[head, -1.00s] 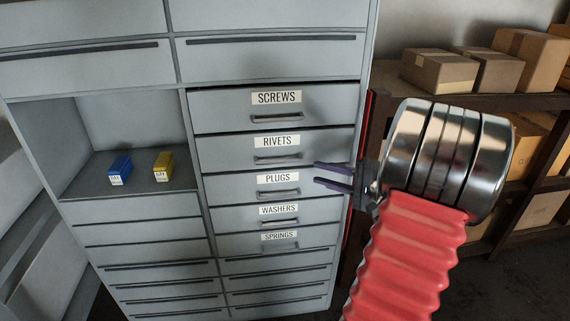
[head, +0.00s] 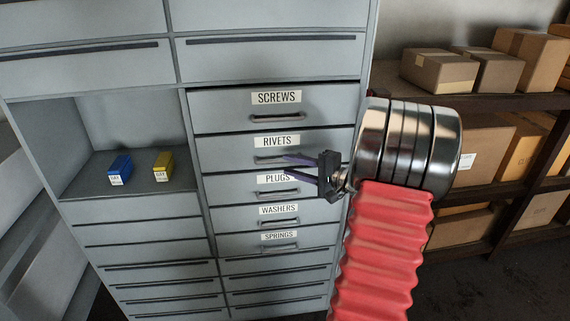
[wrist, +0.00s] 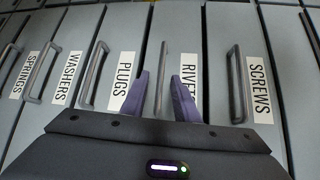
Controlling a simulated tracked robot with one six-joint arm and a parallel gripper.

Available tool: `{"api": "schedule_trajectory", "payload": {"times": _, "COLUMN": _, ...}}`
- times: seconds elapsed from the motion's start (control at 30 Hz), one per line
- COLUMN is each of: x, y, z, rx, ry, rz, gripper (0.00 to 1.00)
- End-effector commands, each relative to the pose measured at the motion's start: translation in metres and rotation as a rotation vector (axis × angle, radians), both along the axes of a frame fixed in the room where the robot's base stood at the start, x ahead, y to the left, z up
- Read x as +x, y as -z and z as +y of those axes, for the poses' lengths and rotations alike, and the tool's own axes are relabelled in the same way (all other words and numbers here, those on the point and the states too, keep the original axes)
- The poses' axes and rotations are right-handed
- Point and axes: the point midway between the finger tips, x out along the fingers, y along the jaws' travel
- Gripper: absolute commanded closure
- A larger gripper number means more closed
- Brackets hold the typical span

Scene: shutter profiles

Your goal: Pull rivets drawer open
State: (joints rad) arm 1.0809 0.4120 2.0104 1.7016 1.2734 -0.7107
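The rivets drawer (head: 225,151) is shut in the grey cabinet, second in the labelled column. Its bar handle (head: 268,160) is below the RIVETS label, its right part hidden by my fingers. My gripper (head: 287,164) is open, with two purple fingers pointing at the drawer front from the right. In the wrist view, the rivets handle (wrist: 163,60) shows between the fingers of my gripper (wrist: 160,75), one finger on each side. The right finger covers part of the RIVETS label (wrist: 189,68). I cannot tell whether the fingertips reach past the bar.
The screws drawer (head: 220,112) is above and the plugs drawer (head: 228,187) below, both shut with similar handles. Shelves with cardboard boxes (head: 438,70) are at right.

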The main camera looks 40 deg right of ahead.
Motion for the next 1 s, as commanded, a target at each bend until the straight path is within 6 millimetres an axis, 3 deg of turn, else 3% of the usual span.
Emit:
{"api": "schedule_trajectory", "payload": {"times": 0.23, "x": 0.028, "y": 0.004, "z": 0.006, "rx": 0.000, "ry": -0.001, "rz": -0.001, "gripper": 0.72}}
{"api": "schedule_trajectory", "payload": {"times": 0.6, "x": 0.033, "y": 0.005, "z": 0.006, "rx": 0.000, "ry": 0.001, "rz": 0.000, "gripper": 0.72}}
{"api": "schedule_trajectory", "payload": {"times": 1.0, "x": 0.033, "y": 0.005, "z": 0.006, "rx": 0.000, "ry": 0.001, "rz": 0.000, "gripper": 0.99}}
